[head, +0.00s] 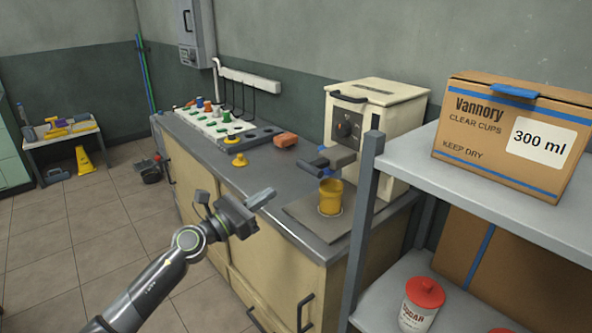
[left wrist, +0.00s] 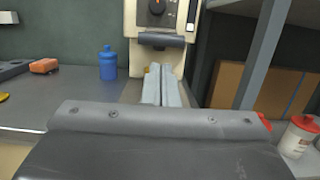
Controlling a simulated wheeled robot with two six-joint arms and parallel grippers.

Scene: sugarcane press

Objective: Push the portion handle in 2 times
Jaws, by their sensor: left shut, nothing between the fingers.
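The cream press (head: 385,112) stands on the counter, with a dark knob panel on its front. A dark bar handle (head: 316,167) sticks out from its front; in the left wrist view the bar (left wrist: 163,40) lies across the press, just beyond my fingertips. A yellow cup (head: 330,198) stands below the bar and is mostly hidden behind my fingers in the wrist view. My left gripper (head: 266,198) is shut and empty, in front of the counter edge, apart from the handle. It also shows in the wrist view (left wrist: 161,86). My right gripper is not in view.
A blue bottle (left wrist: 108,63) stands left of the press, near an orange-red block (head: 286,140). A grey shelf (head: 478,187) with a cardboard box (head: 500,140) and a red-lidded jar (head: 420,302) is close on the right; its post stands near the press.

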